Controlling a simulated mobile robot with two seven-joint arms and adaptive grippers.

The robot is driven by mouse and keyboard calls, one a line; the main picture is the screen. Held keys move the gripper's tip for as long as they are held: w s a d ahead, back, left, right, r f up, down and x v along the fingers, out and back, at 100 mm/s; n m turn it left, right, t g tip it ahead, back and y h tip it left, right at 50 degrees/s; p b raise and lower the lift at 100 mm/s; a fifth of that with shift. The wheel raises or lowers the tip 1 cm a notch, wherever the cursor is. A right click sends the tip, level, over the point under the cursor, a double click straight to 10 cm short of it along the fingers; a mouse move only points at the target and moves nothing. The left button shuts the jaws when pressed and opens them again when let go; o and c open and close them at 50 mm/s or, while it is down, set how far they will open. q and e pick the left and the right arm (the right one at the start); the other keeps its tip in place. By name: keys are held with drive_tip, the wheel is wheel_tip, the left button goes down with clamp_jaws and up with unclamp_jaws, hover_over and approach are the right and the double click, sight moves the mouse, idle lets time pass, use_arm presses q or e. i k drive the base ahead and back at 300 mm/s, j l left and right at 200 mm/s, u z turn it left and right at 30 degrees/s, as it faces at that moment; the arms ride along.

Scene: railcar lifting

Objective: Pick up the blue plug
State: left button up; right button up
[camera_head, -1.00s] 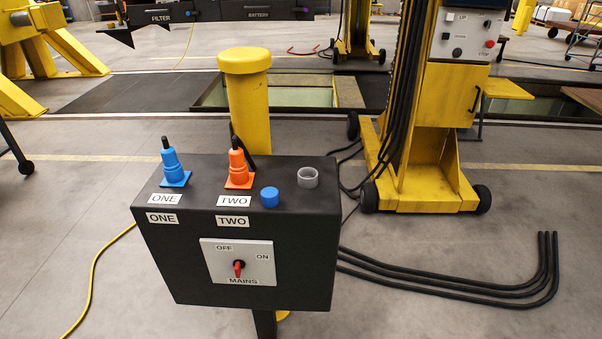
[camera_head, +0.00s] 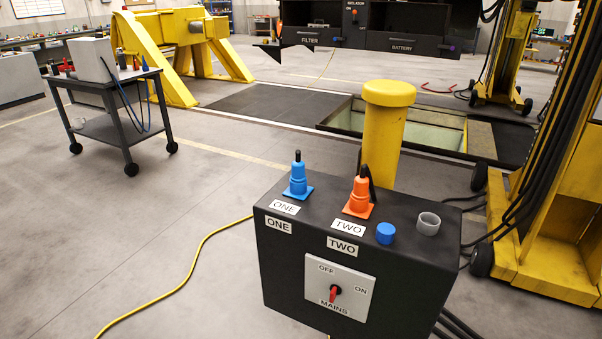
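The blue plug (camera_head: 298,180) stands upright in the top of a black mains box (camera_head: 290,262), behind the label ONE. An orange plug (camera_head: 359,193) stands upright to its right, behind the label TWO. A short blue cap (camera_head: 385,233) and a grey open ring (camera_head: 428,223) sit on the box top farther right. The red mains switch (camera_head: 334,293) on the box front lies between OFF and ON and points roughly upright. Neither of my grippers shows in the head view.
A yellow post (camera_head: 383,135) stands just behind the box. A wheeled cart (camera_head: 112,98) with a pale box on it stands at the left. A yellow lifting column (camera_head: 560,240) with black cables is close at the right. A yellow cable (camera_head: 195,255) lies on otherwise clear floor to the left.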

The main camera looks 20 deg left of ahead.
sight(298, 175)
drive_tip(key=i+u, duration=0.6)
drive_tip(key=i, duration=0.25)
